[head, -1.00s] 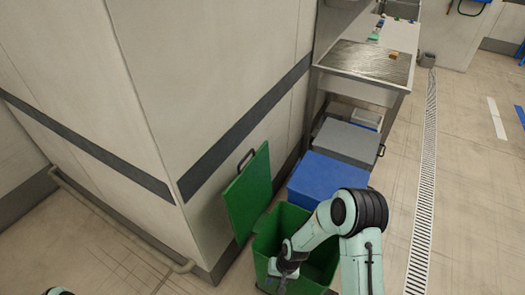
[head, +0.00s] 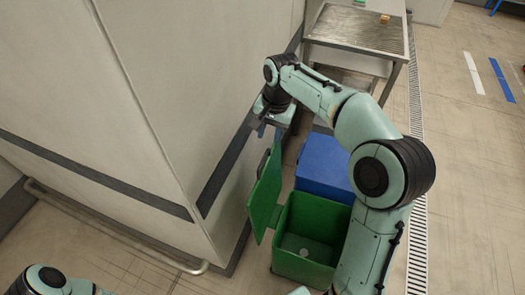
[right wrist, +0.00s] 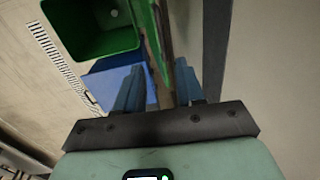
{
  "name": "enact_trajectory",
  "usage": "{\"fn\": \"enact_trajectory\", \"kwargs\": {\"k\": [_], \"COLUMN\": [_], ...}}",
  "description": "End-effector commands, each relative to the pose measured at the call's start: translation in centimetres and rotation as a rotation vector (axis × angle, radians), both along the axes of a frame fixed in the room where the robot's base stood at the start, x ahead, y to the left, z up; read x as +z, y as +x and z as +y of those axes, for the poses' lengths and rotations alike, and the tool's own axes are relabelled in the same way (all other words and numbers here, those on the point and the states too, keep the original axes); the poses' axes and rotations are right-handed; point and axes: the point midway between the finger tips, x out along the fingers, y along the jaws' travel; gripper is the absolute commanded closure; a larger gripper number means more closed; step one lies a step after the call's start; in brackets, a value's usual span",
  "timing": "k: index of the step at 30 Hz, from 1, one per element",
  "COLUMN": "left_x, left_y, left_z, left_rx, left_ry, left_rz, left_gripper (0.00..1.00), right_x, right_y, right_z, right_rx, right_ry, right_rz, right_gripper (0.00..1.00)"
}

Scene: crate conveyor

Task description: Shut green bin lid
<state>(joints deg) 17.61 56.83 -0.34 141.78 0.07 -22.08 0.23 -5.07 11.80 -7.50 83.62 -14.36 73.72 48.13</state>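The green bin (head: 285,262) stands open on the floor by the wall corner, with a small pale item at its bottom. Its green lid (head: 266,190) stands raised, almost upright, on the bin's wall side. A dark handle (head: 262,164) shows near the lid's top. My right gripper (head: 267,131) is just above the lid's top, pointing down. In the right wrist view its blue fingers (right wrist: 158,92) are apart, with the lid's edge (right wrist: 150,40) between or just beyond them; contact cannot be told. The bin (right wrist: 93,38) also shows there. My left gripper is out of view.
A blue bin (head: 323,163) with its lid down stands directly behind the green one. A steel table (head: 350,40) is farther back. The wall (head: 190,130) rises close beside the lid. Open floor (head: 465,200) lies to the right, past a drain grate.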

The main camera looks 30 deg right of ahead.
Motion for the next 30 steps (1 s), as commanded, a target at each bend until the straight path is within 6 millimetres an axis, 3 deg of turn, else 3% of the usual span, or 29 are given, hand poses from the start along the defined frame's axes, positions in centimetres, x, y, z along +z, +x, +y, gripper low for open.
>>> {"fn": "enact_trajectory", "kwargs": {"k": [9,15,21,29,30], "left_x": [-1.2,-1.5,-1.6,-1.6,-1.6], "left_y": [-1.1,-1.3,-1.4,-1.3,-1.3], "left_z": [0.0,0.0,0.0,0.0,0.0], "left_rx": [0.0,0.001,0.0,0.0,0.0], "left_ry": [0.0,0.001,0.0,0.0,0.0], "left_rz": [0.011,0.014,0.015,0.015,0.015], "left_gripper": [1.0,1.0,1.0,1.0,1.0], "right_x": [-7.1,-10.0,-11.2,-11.2,-11.2], "right_y": [0.5,0.8,1.0,1.0,1.0], "right_z": [0.5,0.7,0.8,0.8,0.8], "right_rx": [0.001,0.001,0.001,0.001,0.001], "right_ry": [0.001,0.001,0.001,0.001,0.001], "right_rz": [0.006,0.003,0.002,0.001,0.001], "right_gripper": [0.62,0.62,0.62,0.62,0.72]}}
